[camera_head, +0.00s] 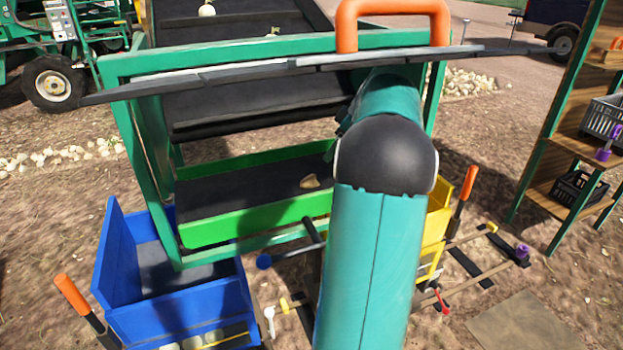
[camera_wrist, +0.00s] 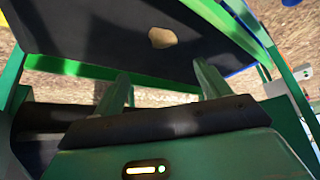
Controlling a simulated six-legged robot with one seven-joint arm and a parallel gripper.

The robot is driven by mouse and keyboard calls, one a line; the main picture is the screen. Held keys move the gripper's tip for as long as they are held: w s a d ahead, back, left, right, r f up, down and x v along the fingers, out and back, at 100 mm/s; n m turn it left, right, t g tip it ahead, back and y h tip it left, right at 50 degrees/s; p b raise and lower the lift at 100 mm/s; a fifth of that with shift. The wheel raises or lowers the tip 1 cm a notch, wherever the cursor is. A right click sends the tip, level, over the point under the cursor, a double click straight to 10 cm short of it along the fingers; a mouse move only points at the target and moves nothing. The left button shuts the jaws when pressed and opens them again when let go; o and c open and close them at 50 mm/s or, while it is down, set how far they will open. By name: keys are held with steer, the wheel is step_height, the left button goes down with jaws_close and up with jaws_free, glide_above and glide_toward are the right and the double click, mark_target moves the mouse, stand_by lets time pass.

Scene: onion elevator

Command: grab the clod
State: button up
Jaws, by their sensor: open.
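A small tan clod (camera_head: 310,182) lies on the dark belt (camera_head: 235,196) of the green-framed elevator in the head view. In the wrist view the clod (camera_wrist: 163,38) shows on the dark belt, beyond my fingertips. My gripper (camera_wrist: 160,80) is open in the wrist view, its two green fingers apart with nothing between them. The clod is apart from the fingers. In the head view my teal arm reaches over the elevator and hides its own gripper.
A green frame with an orange handle (camera_head: 392,10) and a dark bar surrounds the belt. A blue bin (camera_head: 175,300) stands at the lower left and a yellow one (camera_head: 437,215) behind my arm.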

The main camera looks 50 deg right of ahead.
mark_target(312, 179)
steer(key=x, duration=1.3)
steer(key=shift+a+f, duration=0.4)
steer(key=shift+c, duration=0.5)
steer(key=c, duration=1.1)
